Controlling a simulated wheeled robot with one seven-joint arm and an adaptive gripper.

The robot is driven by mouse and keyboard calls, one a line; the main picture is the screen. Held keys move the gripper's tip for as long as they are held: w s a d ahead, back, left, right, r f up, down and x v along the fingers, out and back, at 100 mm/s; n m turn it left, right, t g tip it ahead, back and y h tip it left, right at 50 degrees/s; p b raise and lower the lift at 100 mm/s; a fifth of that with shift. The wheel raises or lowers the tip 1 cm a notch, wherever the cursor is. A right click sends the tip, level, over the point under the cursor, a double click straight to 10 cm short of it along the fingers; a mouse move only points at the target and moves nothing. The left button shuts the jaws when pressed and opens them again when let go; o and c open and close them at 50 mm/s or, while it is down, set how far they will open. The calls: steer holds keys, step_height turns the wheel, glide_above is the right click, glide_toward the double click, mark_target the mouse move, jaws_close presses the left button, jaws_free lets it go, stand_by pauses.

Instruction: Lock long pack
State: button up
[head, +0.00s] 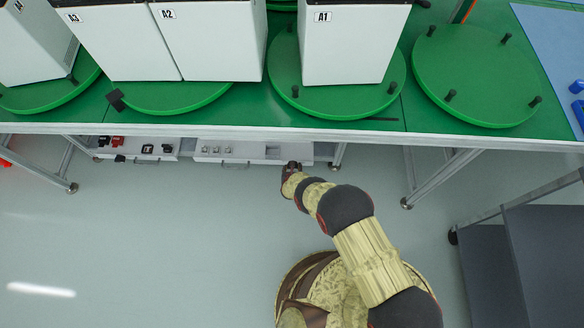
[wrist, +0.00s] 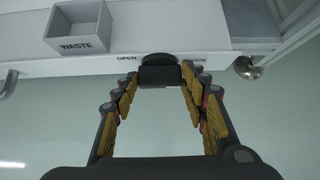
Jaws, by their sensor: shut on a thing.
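A long white pack (head: 240,160) sits low under the green table, with small grey parts on its top. In the wrist view its white front (wrist: 60,66) carries the word OPEN and, to the right, a partly hidden word ending in CK. A black knob (wrist: 160,72) is on that front between the two words. My gripper (wrist: 160,80) is shut on the knob, with one finger on its left and one on its right. In the head view my gripper (head: 291,168) is at the pack's right end, where the knob is mostly hidden. The knob's exact turn cannot be told.
A grey WASTE bin (wrist: 80,35) is on the pack, left of the knob. A table leg foot (wrist: 247,67) stands to the right. Another white unit (head: 138,157) is at the left. Turntables (head: 478,75) and white boxes (head: 345,45) are above. A dark cart (head: 525,240) stands right.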

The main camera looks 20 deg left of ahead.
stand_by(0.3)
steer(key=o, duration=1)
steer(key=shift+o, duration=0.8)
steer(key=v, duration=1.2)
steer(key=shift+d, duration=0.15)
